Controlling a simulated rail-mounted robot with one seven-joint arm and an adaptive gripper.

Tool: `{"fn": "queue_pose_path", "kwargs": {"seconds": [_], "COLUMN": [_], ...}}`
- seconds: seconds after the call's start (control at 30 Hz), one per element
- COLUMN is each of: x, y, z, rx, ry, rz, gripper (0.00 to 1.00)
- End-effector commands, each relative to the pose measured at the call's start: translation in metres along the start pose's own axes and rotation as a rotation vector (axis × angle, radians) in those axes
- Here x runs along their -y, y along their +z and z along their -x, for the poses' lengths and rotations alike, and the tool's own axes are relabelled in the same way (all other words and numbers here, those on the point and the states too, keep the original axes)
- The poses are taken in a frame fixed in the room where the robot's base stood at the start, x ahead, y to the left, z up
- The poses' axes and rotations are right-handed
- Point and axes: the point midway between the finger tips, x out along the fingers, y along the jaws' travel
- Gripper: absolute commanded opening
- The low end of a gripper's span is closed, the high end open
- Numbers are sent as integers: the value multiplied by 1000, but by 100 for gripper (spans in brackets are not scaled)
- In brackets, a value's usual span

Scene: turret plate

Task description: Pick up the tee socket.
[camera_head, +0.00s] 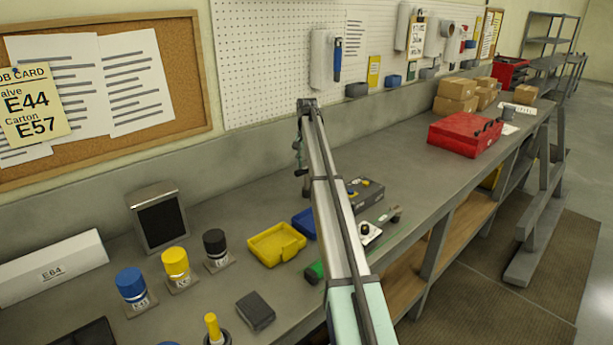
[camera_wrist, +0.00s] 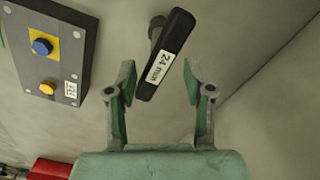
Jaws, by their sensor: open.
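The tee socket, a black bar handle (camera_wrist: 168,55) with a white "24 mm" label, lies on the bench in the wrist view. A grey-brown cylindrical end (camera_wrist: 156,27) shows at its upper left. My gripper (camera_wrist: 158,66) is open. Its two green-padded fingers stand to the left and right of the handle's lower end in the picture, with a visible gap on each side. How far the fingertips are above the bench is hard to tell. In the head view my gripper (camera_head: 301,165) points down over the bench; I cannot make out the tee socket there.
A grey box with blue and yellow buttons (camera_wrist: 65,58) stands left of the gripper in the wrist view. In the head view, a yellow tray (camera_head: 276,245), a dark box (camera_head: 368,191) and a red toolbox (camera_head: 463,134) stand on the bench. A pegboard wall (camera_head: 270,60) rises behind.

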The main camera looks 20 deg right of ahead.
Motion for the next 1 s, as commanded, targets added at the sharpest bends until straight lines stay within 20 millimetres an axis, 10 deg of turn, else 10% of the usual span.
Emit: {"fn": "queue_pose_path", "kwargs": {"seconds": [0.97, 1.0], "x": [-1, 0], "y": [5, 4], "z": [-67, -67], "rx": [0, 0], "ry": [0, 0], "rz": [0, 0], "gripper": [52, 38]}}
